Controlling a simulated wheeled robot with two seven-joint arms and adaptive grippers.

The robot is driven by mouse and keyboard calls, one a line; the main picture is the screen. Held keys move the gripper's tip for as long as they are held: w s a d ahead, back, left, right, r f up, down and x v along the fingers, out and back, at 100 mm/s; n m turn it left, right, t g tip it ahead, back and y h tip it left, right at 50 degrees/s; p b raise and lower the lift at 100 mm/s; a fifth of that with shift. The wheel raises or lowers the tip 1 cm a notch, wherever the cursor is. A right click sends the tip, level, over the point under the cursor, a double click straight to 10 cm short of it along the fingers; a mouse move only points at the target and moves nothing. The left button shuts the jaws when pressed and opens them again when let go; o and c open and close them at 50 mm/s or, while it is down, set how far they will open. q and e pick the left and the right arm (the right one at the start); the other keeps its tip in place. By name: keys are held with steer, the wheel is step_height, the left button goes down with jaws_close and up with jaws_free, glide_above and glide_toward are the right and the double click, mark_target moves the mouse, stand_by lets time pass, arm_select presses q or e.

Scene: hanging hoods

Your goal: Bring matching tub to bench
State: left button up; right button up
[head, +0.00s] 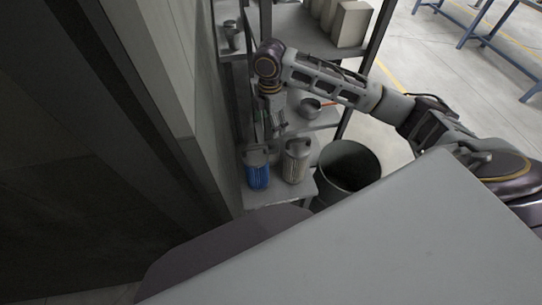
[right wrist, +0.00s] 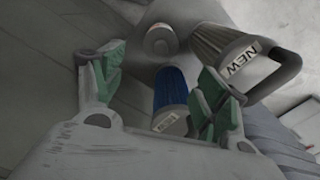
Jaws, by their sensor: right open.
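A blue ribbed tub (head: 257,176) with a grey top stands on the low shelf. A pale ribbed tub (head: 296,165) with a grey top stands to its right. My right gripper (head: 271,122) is above and behind them in the head view. In the right wrist view my right gripper (right wrist: 160,70) is open and empty, with green finger pads. The pale tub (right wrist: 218,42) carries a "NEW" label and a dark handle, right of the fingers. My left gripper is not in view.
A large dark round bin (head: 350,160) stands right of the tubs. A small metal pot (head: 310,107) sits on a shelf behind. A small round container (right wrist: 160,40) shows beyond the blue tub. A tall panel (head: 165,90) closes off the left side.

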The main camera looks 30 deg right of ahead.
mark_target(271, 147)
step_height(271, 147, down, 8)
steer(key=shift+f+b, duration=0.25)
steer(key=shift+b, duration=0.05)
stand_by(0.5)
steer(key=shift+f, duration=0.1)
steer(key=shift+f, duration=0.5)
steer(key=shift+d+f, duration=0.15)
steer(key=shift+f, duration=1.9)
